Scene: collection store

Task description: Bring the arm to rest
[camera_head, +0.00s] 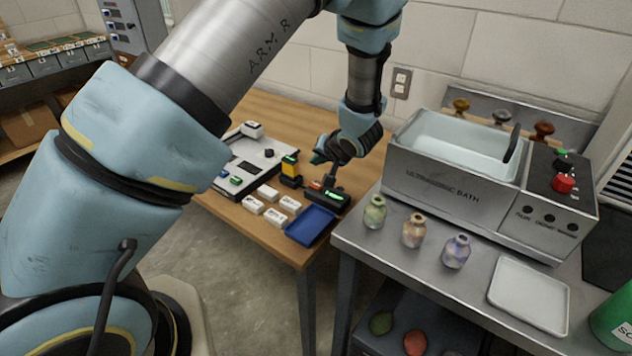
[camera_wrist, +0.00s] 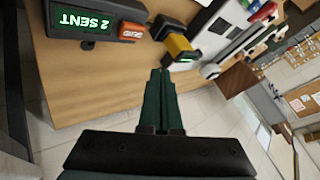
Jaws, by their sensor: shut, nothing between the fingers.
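My arm crosses the head view from lower left to the top, and its end hangs down over the wooden table (camera_head: 258,220). My gripper (camera_head: 319,157) is above the table's back right part, its fingers pointing left. In the wrist view the dark green fingers (camera_wrist: 162,76) are together, with nothing between them. They appear clear of the nearby table items, though the exact gap is hard to judge.
Below the gripper are a black box with a green display (camera_head: 327,197), reading "2 SENT" in the wrist view (camera_wrist: 78,20), and a yellow-and-black device (camera_head: 290,170). A blue tray (camera_head: 310,226) lies in front. An ultrasonic bath (camera_head: 440,185) and three bottles stand right.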

